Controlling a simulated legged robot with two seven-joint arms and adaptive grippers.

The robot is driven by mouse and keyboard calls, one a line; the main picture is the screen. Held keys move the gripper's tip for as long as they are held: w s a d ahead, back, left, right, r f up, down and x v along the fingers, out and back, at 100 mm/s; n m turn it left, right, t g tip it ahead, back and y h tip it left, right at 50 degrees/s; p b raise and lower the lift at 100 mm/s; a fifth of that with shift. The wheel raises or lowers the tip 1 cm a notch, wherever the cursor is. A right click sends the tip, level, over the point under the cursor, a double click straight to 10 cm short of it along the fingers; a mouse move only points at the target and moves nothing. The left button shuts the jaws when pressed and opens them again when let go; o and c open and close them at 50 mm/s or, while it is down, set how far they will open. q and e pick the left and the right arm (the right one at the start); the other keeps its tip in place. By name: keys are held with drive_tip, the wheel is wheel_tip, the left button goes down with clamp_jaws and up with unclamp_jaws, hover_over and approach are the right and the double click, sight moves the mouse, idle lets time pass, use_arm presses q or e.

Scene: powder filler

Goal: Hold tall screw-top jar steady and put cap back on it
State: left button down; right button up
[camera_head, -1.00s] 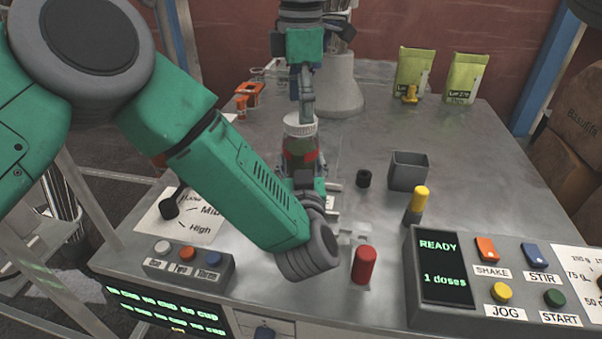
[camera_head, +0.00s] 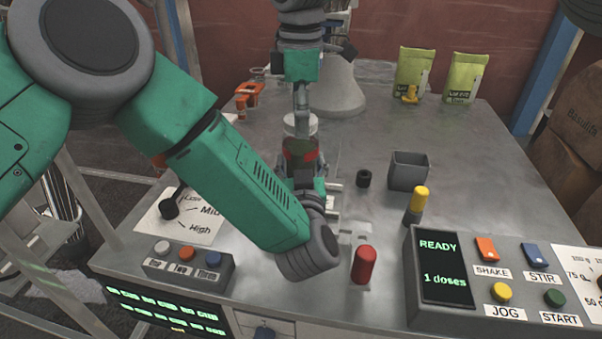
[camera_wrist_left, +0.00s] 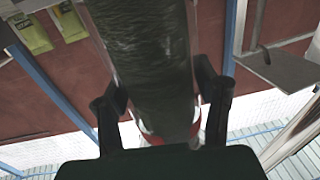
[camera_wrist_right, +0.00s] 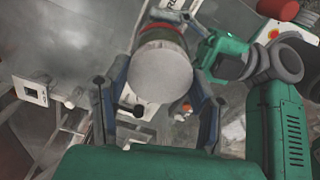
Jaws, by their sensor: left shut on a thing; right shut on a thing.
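The tall jar (camera_head: 300,161), dark with a red band, stands upright near the middle of the table. My left gripper (camera_head: 303,180) is shut around its lower part; in the left wrist view the jar (camera_wrist_left: 148,50) rises between the two fingers. The white cap (camera_head: 300,125) sits at the top of the jar; whether it is threaded on cannot be told. My right gripper (camera_head: 301,108) points down from above, shut on the cap. In the right wrist view the cap's round grey top (camera_wrist_right: 160,72) lies between the fingers.
A grey square cup (camera_head: 408,171), a small black cylinder (camera_head: 364,178) and a yellow-topped piece (camera_head: 418,203) stand to the right. A red cylinder (camera_head: 364,265) is near the front. A control panel (camera_head: 446,270) fills the front right.

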drive_tip(key=m, duration=0.7)
drive_tip(key=shift+m, duration=0.4)
drive_tip(key=m, duration=0.5)
drive_tip(key=o, duration=1.4)
drive_tip(key=shift+c, duration=0.2)
wheel_tip(320, 180, up, 12)
drive_tip(key=shift+w+a, duration=0.1)
use_arm(q)
drive_tip(key=shift+c, duration=2.4)
unclamp_jaws()
use_arm(e)
drive_tip(key=shift+f, duration=0.1)
